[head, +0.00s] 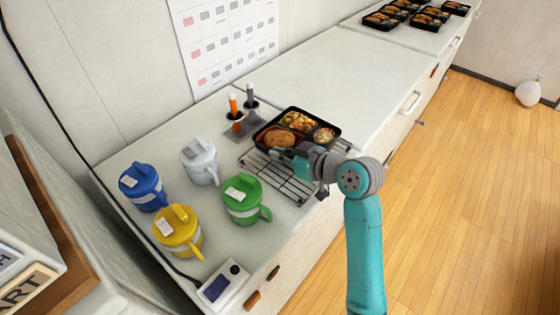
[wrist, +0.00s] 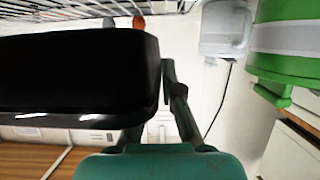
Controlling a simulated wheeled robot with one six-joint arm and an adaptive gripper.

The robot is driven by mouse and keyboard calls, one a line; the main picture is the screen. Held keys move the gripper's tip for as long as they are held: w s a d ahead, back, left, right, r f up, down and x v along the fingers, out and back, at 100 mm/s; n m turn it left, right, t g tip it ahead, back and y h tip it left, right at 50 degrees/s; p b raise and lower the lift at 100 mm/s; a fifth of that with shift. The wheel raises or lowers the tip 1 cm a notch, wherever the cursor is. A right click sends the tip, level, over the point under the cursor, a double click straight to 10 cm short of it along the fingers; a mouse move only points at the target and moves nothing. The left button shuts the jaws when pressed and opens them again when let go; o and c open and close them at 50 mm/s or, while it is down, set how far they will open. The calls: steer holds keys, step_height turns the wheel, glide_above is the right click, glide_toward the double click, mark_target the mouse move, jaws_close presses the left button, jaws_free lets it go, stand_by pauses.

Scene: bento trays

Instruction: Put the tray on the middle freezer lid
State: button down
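The tray (head: 262,142) is a black bento box with a brown cutlet, mixed vegetables and a small side in its compartments. It sits level over the wire rack in the head view. Its dark wall (wrist: 75,85) fills the left of the wrist view, with the rack beyond it. My gripper (head: 283,153) is at the tray's near edge and appears shut on its wall. One finger shows against the tray in the wrist view; the other is hidden. The tray looks raised a little off the rack. The middle freezer lid (head: 345,75) is white, flat and bare, beyond the rack.
The wire rack (head: 297,190) lies on the near lid. Blue (head: 143,187), yellow (head: 179,232), green (head: 243,199) and grey (head: 200,162) mugs stand left of it. A holder with upright tools (head: 240,122) is behind the tray. Several filled trays (head: 382,21) sit on the far lid.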

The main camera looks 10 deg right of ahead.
mark_target(280, 164)
steer(key=shift+f, duration=1.45)
steer(key=shift+f, duration=0.15)
steer(key=c, duration=1.3)
jaws_free()
